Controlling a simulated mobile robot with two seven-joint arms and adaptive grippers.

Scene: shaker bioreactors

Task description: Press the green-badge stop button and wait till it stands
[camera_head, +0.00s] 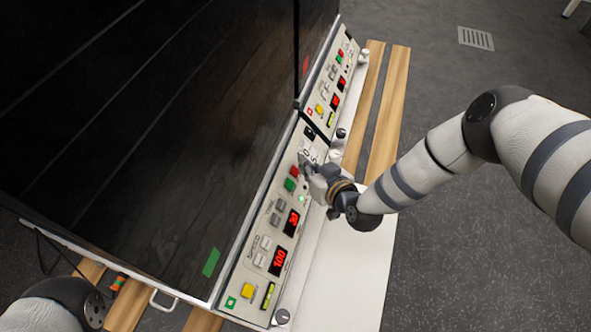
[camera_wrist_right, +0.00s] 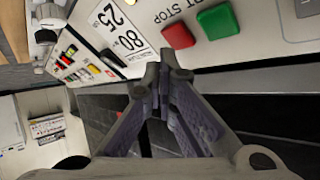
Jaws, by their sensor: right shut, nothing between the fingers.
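The near shaker carries a green badge (camera_head: 211,262) on its dark front and a small green mark (camera_head: 231,302) on its sloped control panel (camera_head: 250,243). A red button (camera_head: 294,171) and a green button (camera_head: 289,184) sit side by side at the panel's far end. Both show large in the wrist view, red (camera_wrist_right: 178,35) and green (camera_wrist_right: 217,21), beside partly cut-off lettering with "STOP". My right gripper (camera_head: 305,162) is shut and empty by these buttons; its fingertips (camera_wrist_right: 165,72) appear apart from them. My left gripper is out of view.
A second shaker with a red badge (camera_head: 304,66) and its own panel (camera_head: 328,85) adjoins at the far end. A red display (camera_head: 278,262) on the near panel is lit, apparently reading 100. A white ledge (camera_head: 345,265) and wooden slats (camera_head: 388,110) lie right of the panels.

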